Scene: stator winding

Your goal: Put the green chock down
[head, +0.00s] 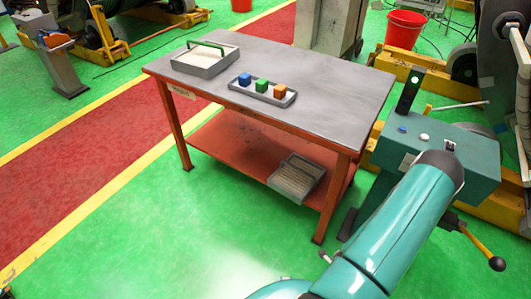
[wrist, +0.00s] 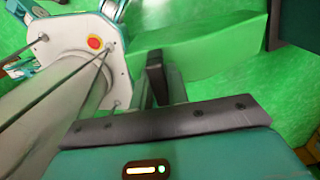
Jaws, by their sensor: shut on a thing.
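The green chock (wrist: 220,42) is a large, plain green block with a sloping face, seen in the wrist view just beyond my fingers. My gripper (wrist: 158,72) is shut on it, with the dark fingers against its near left part. The chock's green is close to that of the floor, so its edges are hard to make out and part of it is hidden behind the fingers. Green floor shows beyond and below it; I cannot tell how high it is held. In the head view neither my gripper nor the chock can be seen; only my teal arm shows.
A grey-topped workbench (head: 330,75) carries a tray (head: 240,88) of blue, green and orange blocks and a green-handled box (head: 205,62). A grey bin (head: 297,178) sits on its lower shelf. A teal control box (head: 470,155) stands right. Green floor left and in front is clear.

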